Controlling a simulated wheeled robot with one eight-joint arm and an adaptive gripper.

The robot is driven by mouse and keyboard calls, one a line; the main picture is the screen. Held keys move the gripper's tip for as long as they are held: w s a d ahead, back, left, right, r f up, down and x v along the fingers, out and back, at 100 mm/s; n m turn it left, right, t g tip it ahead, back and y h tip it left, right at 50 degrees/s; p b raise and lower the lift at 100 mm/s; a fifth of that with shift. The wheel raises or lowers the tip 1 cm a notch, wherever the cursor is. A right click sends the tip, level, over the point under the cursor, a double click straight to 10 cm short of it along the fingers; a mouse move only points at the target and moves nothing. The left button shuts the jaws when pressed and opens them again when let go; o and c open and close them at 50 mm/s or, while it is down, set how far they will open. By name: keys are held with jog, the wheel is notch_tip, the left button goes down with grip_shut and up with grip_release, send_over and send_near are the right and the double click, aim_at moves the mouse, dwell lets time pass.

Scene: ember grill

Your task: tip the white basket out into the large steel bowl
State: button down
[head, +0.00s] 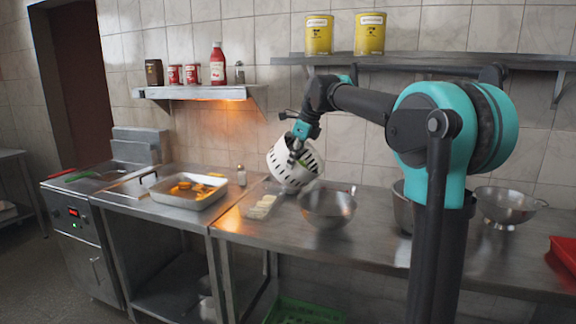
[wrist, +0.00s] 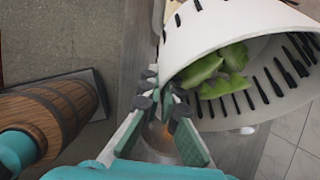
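The white slotted basket (head: 283,166) is in the air above the steel counter, tilted, with its mouth toward the lower right. Green pieces (wrist: 222,72) lie inside it in the wrist view, where its white wall (wrist: 215,28) fills the upper right. My gripper (head: 296,150) is shut on the basket's rim; the fingers (wrist: 163,100) show at the wall's near edge. The large steel bowl (head: 328,208) stands on the counter, below and right of the basket. Its inside bottom is hidden in the head view.
A tray of orange pieces (head: 205,199) and a small tray of pale pieces (head: 262,207) are left of the bowl. A shelf (head: 440,62) with yellow tins runs above.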

jog(key=shift+s+d+r+y, duration=0.1)
jog(key=shift+d+r+y, duration=0.15)
jog(key=shift+d+y, duration=0.3)
jog(key=d+t+y, duration=0.1)
jog(key=y, duration=0.1)
jog(key=d+y, duration=0.1)
jog(key=shift+s+d+t+y, duration=0.15)
jog(key=shift+s+t+y, duration=0.2)
jog(key=shift+s+t, duration=0.05)
jog(key=s+d+f+t+y, duration=0.2)
jog(key=d+y, duration=0.3)
jog(key=y, duration=0.1)
jog(key=s+d+f+m+t+y, duration=0.1)
jog(key=s+d+f+t+y, duration=0.1)
jog(key=d+y, duration=0.4)
jog(key=shift+f+t, duration=0.55)
jog(key=shift+t, duration=0.25)
jog(key=shift+a, duration=0.1)
